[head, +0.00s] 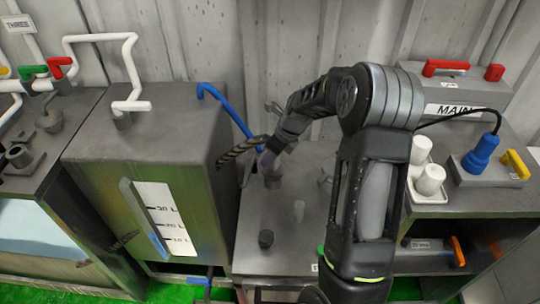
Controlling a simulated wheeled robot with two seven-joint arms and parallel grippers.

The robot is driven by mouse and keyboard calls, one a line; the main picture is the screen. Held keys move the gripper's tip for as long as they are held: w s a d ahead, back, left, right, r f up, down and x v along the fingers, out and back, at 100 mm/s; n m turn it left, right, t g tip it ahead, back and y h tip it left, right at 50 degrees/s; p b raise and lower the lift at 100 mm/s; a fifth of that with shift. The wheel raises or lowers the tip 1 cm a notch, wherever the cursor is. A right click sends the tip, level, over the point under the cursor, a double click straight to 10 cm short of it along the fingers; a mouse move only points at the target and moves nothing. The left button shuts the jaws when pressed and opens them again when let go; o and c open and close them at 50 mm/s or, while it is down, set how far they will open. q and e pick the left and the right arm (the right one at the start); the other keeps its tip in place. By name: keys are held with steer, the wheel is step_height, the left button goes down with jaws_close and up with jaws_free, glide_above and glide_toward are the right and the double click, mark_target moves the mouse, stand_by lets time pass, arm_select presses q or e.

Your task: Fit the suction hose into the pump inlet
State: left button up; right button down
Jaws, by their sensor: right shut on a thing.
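My right arm reaches in from the lower right. Its gripper (268,154) is small in view and shut on the end of a hose, over the grey bench. A dark, braided hose (240,148) runs from the side of the grey tank to the gripper, and a blue pipe (225,106) comes down to the same spot. Which one is gripped is hard to tell. A short grey socket (273,179), which looks like the pump inlet, stands just below the gripper. Whether the hose end touches it or is inside it I cannot tell. My left gripper is not in view.
The grey tank (140,190) with a litre scale stands left of the bench. White cups (430,180) and a blue plug (482,153) are at right, beyond my arm.

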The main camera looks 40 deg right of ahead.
mark_target(278, 170)
steer(key=shift+f+b, duration=0.7)
steer(key=shift+f, duration=0.45)
steer(key=c, duration=1)
jaws_free()
steer(key=shift+r, duration=0.1)
steer(key=v, duration=0.7)
steer(key=shift+s+r, duration=0.15)
steer(key=shift+r, duration=0.2)
steer(key=shift+r+p, duration=0.1)
steer(key=shift+p, duration=0.2)
